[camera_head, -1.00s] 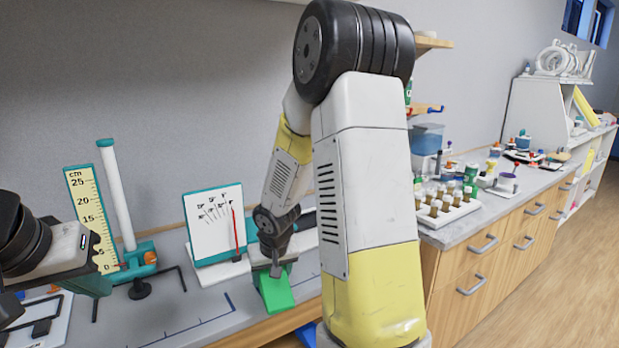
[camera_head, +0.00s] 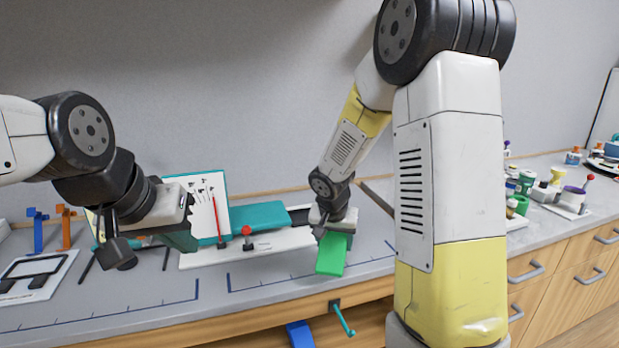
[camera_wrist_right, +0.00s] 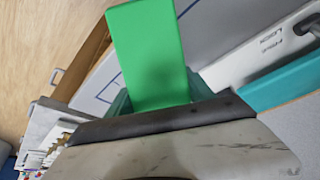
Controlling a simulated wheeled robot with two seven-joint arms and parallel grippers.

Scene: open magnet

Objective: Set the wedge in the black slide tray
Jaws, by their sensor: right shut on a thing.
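The green wedge (camera_head: 332,254) is held in my right gripper (camera_head: 333,228), above the grey bench by its front edge. In the right wrist view the wedge (camera_wrist_right: 150,55) juts out from between the jaws, tilted in the picture. My left gripper (camera_head: 182,232) hangs in front of the white board on the left; its jaws are seen side-on and their opening is unclear. A dark strip (camera_head: 299,215) lies between the teal pad and my right gripper, partly hidden; I cannot tell whether it is the black slide tray.
A teal pad (camera_head: 258,217) and a white base with a red knob (camera_head: 247,231) lie behind the wedge. A white panel (camera_head: 28,278) with black frames lies at the left. Blue marked lines cross the bare bench front. Bottles crowd the right counter.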

